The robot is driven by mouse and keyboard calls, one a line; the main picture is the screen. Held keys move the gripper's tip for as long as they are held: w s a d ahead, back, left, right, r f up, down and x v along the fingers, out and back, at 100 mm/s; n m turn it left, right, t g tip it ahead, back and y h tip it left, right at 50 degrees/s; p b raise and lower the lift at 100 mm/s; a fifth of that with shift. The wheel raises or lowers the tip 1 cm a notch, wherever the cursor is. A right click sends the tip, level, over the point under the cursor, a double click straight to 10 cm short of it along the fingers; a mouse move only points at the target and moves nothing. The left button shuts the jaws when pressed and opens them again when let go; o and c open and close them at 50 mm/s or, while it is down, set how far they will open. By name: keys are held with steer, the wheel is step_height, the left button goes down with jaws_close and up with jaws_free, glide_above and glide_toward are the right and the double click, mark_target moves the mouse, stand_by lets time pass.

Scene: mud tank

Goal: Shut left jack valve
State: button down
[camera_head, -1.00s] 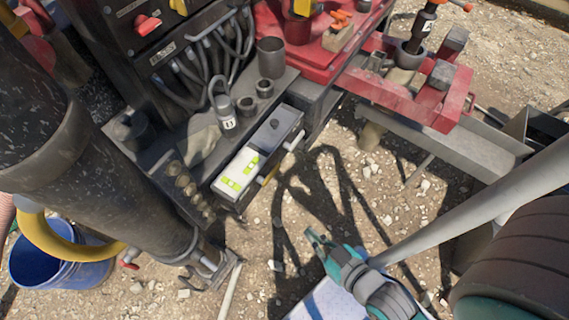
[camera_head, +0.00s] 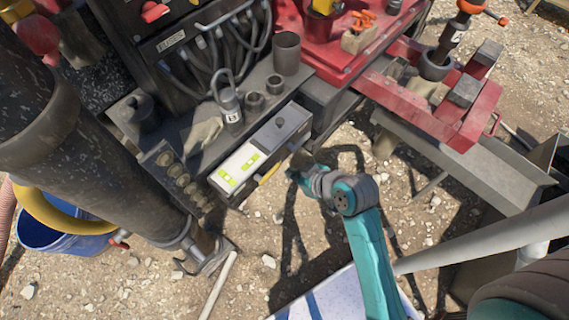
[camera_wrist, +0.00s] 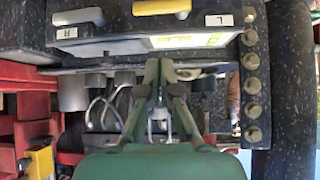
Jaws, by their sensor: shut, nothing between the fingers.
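The left jack valve has a yellow handle (camera_wrist: 162,6) beside a label marked L (camera_wrist: 219,20), at the top of the wrist view. The handle lies across the face of a dark valve box. In the head view the yellow handle (camera_head: 269,173) shows low on the box front. A pale handle (camera_wrist: 78,17) by a label marked R (camera_wrist: 67,33) sits to its left in the wrist view. My gripper (camera_wrist: 165,63) is shut and empty, with its fingertips just below the box edge, apart from the yellow handle. In the head view my gripper (camera_head: 298,165) is right of the box.
The box top carries a pale panel with green level marks (camera_head: 238,167). A padlock-like grey part (camera_head: 231,104) and cups stand behind it. A red frame (camera_head: 440,115) is at right, a thick dark cylinder (camera_head: 90,150) at left. Open gravel lies below the box.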

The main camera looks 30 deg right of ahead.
steer(key=shift+w+d+r+n+g+y, duration=0.3)
steer(key=shift+w+d+r+n, duration=0.1)
steer(key=shift+w+d+r, duration=0.35)
steer(key=shift+d+f, duration=0.1)
glide_above(278, 167)
steer(key=s+a, duration=0.1)
steer(key=s, duration=0.1)
step_height(278, 167, down, 7)
steer(key=f, duration=0.3)
steer(key=shift+w+f, duration=0.1)
steer(key=shift+w, duration=0.2)
steer(key=shift+f, duration=0.45)
steer(key=shift+d, duration=0.1)
